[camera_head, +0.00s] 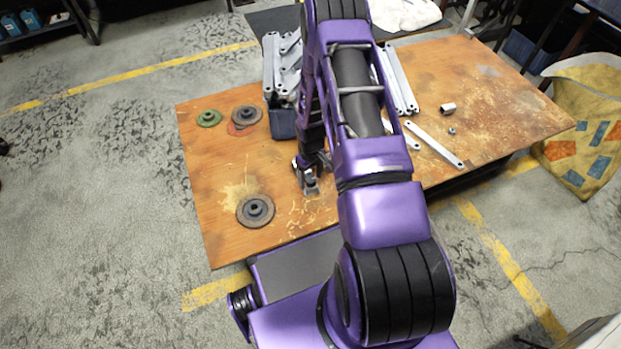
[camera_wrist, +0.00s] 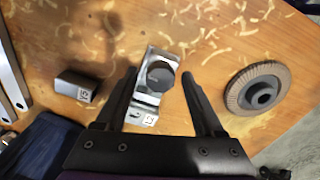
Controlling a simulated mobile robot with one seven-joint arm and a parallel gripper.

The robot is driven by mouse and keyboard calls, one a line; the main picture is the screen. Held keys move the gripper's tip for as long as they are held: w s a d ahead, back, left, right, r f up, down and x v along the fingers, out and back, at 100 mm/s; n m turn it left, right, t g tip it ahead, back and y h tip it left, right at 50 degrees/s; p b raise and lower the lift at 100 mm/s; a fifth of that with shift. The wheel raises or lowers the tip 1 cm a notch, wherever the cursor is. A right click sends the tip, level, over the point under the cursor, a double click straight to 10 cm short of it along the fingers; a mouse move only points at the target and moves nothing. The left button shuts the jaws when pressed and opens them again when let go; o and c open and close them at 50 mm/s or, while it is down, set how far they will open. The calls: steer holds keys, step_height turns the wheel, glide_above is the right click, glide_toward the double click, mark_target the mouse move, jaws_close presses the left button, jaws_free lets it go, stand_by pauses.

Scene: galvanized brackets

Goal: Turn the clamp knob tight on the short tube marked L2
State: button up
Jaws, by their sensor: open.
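In the wrist view a short galvanized bracket or tube (camera_wrist: 142,102) lies on the wooden table with a round dark knob (camera_wrist: 160,76) on it. A small white tag (camera_wrist: 149,120) at its near end is too small to read surely. My gripper (camera_wrist: 159,73) is open, with one black finger on each side of the knob and gaps showing. Whether the fingertips are level with the knob is unclear. A second short grey tube (camera_wrist: 77,86), also tagged, lies to the left, its tag unclear. In the head view my gripper (camera_head: 309,178) is low over the table, and my arm hides much around it.
A grinding disc (camera_wrist: 258,90) lies right of the knob, near the table edge; it shows in the head view (camera_head: 256,211). Two more discs (camera_head: 247,116) (camera_head: 209,118) lie farther back. A dark bin (camera_head: 281,124) holds metal bars. Loose bars (camera_head: 434,145) lie right of my arm.

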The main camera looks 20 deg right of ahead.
steer(key=n, duration=0.7)
steer(key=shift+n, duration=0.3)
steer(key=n, duration=0.7)
steer(key=shift+n, duration=0.3)
steer(key=shift+c, duration=0.3)
jaws_close()
